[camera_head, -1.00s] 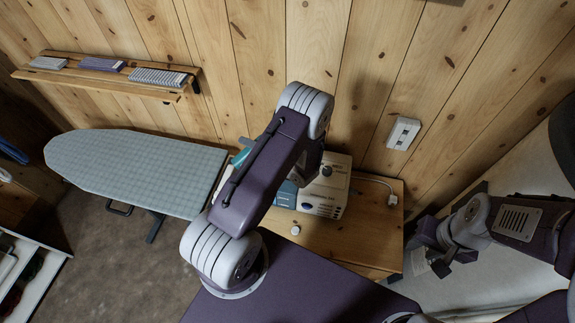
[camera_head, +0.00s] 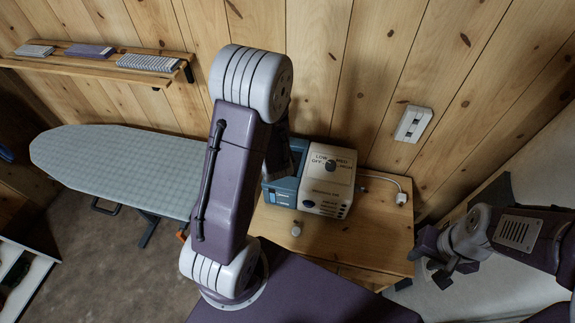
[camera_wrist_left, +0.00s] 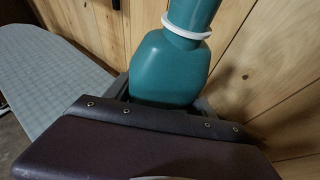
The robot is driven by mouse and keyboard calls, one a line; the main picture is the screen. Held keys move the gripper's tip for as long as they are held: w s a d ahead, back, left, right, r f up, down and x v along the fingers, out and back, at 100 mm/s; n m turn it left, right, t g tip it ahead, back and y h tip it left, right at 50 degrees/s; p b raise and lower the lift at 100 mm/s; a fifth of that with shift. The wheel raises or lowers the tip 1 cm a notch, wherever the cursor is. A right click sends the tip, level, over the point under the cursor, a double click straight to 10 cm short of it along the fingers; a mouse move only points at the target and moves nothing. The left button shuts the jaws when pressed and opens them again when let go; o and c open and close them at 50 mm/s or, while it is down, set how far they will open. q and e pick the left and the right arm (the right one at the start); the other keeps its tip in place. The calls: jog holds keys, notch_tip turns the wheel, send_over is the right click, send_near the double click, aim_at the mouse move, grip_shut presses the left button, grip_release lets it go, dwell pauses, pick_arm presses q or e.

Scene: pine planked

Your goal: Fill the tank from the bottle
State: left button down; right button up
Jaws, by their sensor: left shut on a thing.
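A teal bottle (camera_wrist_left: 172,68) with a white ring (camera_wrist_left: 187,28) round its neck fills the middle of the left wrist view. My left gripper (camera_wrist_left: 165,92) is shut on its body. In the head view my left arm hides this gripper and the bottle. A cream machine (camera_head: 327,182) with a dial stands on the wooden table, with a blue tank (camera_head: 281,191) at its left side. My arm covers part of the tank, and its opening is not clear. My right gripper (camera_head: 438,258) hangs at the right, away from the machine; its finger gap is unclear.
A small white cap (camera_head: 296,230) lies on the wooden table (camera_head: 375,240) in front of the machine. A cord and plug (camera_head: 400,197) lie to the right, below a wall outlet (camera_head: 413,123). An ironing board (camera_head: 120,165) stands left, below a shelf (camera_head: 95,62).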

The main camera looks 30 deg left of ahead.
pick_arm(q)
jog(key=shift+r+n, duration=0.15)
jog(key=shift+n, duration=0.15)
pick_arm(e)
jog(key=shift+r, duration=0.65)
